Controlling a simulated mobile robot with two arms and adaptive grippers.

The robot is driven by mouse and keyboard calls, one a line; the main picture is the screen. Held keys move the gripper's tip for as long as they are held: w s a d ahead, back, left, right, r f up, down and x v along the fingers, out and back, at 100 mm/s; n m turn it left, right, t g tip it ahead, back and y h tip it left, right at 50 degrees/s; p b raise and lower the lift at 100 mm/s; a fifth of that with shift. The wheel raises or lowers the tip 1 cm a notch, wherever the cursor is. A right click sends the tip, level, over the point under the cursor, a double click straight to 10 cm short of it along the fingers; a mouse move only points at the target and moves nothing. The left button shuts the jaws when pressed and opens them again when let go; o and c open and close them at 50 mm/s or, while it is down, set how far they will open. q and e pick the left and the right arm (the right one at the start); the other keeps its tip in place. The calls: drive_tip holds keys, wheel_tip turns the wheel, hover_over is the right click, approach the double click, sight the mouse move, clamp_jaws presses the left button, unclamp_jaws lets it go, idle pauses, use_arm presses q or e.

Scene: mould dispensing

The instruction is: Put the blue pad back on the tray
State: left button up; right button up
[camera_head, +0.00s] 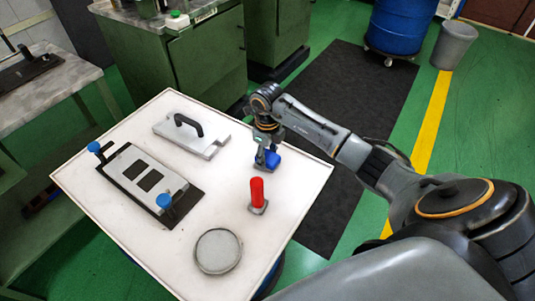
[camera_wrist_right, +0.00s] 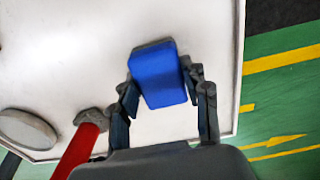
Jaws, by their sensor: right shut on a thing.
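The blue pad (camera_head: 271,159) is at the right side of the white tray, at my right gripper (camera_head: 266,152). In the right wrist view the blue pad (camera_wrist_right: 158,76) sits between the two fingers of my right gripper (camera_wrist_right: 160,92), which is shut on it. A grey edge shows along the pad's top. The white tray (camera_head: 240,235) lies under the pad; whether the pad touches it I cannot tell. My left gripper is not in view.
A red-handled tool (camera_head: 257,192) stands close to the pad. A round grey dish (camera_head: 218,251) is at the tray's front. A metal mould with blue knobs (camera_head: 152,180) and a plate with a black handle (camera_head: 190,138) lie further left. Bare tray lies between them.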

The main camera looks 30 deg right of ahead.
sight(268, 156)
drive_tip(key=shift+f, duration=0.1)
drive_tip(key=o, duration=1)
drive_tip(key=shift+r, duration=0.3)
wheel_tip(268, 156, up, 12)
drive_tip(key=shift+f+b, duration=0.15)
drive_tip(key=shift+b, duration=0.55)
drive_tip(key=shift+s, duration=0.1)
